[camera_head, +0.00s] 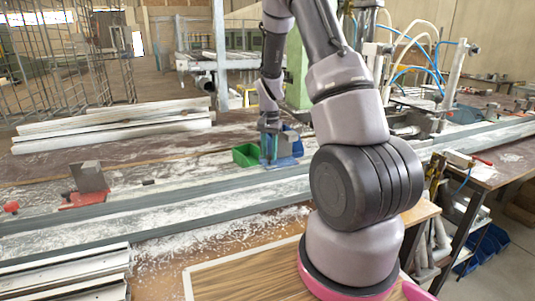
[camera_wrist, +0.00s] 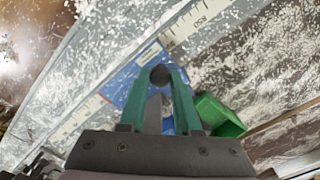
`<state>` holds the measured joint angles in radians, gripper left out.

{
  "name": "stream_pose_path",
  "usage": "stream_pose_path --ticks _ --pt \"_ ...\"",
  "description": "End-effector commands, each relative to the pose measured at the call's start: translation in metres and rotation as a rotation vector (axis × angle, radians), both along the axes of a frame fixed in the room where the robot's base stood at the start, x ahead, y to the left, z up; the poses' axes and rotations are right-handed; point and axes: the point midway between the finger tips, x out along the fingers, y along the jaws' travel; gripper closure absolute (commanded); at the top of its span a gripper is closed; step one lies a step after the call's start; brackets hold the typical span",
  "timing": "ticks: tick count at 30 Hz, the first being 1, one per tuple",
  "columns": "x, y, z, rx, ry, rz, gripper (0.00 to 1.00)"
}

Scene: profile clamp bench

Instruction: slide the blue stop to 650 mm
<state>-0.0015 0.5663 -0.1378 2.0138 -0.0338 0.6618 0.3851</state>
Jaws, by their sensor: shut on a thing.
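The blue stop (camera_head: 288,161) sits across the long metal rail in the middle of the head view. In the wrist view its blue plate (camera_wrist: 122,82) lies over the rail, partly hidden by my fingers. My gripper (camera_head: 268,150) is over the stop. In the wrist view my green fingers (camera_wrist: 160,84) are closed around a dark round knob (camera_wrist: 160,74) on the stop. A pale scale strip (camera_wrist: 192,27) runs along the rail on both sides of the stop; its printed numbers are too small and tilted to read surely.
A green bin (camera_head: 246,155) stands close behind the stop and shows at right in the wrist view (camera_wrist: 218,115). White shavings cover the bench. Pale profiles (camera_head: 115,128) lie at back left.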

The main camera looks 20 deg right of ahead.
Motion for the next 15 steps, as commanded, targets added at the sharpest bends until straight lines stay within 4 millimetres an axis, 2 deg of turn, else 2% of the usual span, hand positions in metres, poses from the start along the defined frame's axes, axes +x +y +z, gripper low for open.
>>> stream_pose_path --ticks 1,2,3,4,15 --pt "0.0009 -0.0006 0.0009 -0.001 -0.003 -0.001 1.0" --pt "0.001 -0.0006 0.0009 -0.001 -0.003 -0.001 0.57" --pt "0.0009 -0.0005 0.0009 -0.001 -0.002 -0.001 0.41" --pt "0.0008 -0.0004 0.0008 -0.001 -0.002 -0.001 0.38" --pt "0.0007 0.0004 0.005 0.001 -0.002 0.0 0.38"
